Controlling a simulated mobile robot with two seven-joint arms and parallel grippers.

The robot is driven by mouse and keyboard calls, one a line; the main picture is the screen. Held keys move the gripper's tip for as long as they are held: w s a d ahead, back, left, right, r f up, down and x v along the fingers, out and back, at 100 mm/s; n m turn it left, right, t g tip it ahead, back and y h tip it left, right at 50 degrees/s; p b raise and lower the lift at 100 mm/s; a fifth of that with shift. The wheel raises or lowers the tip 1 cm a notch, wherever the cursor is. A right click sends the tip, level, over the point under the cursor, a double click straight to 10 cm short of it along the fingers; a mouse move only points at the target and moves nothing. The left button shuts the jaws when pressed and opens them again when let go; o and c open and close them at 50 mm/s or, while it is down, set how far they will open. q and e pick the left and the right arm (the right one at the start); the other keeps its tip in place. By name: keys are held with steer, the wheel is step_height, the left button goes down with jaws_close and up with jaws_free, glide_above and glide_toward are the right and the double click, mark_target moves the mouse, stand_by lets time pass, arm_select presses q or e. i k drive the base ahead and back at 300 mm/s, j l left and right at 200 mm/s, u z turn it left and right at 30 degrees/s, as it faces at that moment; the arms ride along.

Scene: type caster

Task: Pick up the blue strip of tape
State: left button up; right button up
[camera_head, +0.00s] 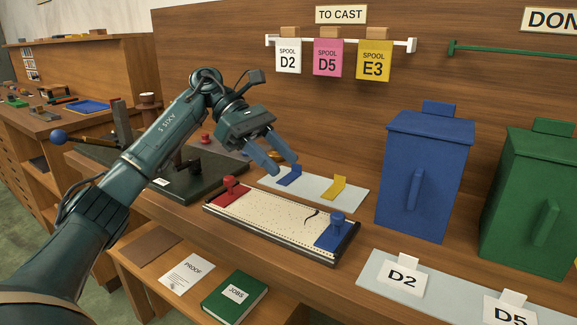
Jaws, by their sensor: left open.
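The blue strip of tape (290,177) lies on a pale blue-grey sheet (312,196) on the bench, with one end sticking up. A yellow strip (335,188) is to its right on the same sheet. My left gripper (286,166) is open, with its two blue-grey fingers pointing down and right just above and behind the blue strip in the picture. One fingertip overlaps the strip's upper end in view; I cannot tell whether they touch. My right gripper is not in view.
A long pale tray (270,215) with a red knob block (231,190) and a blue knob block (337,232) lies in front of the sheet. A blue bin (425,175) and a green bin (530,200) stand right. Tags hang on the back wall.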

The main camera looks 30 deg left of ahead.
mark_target(297, 171)
steer(key=k, duration=1)
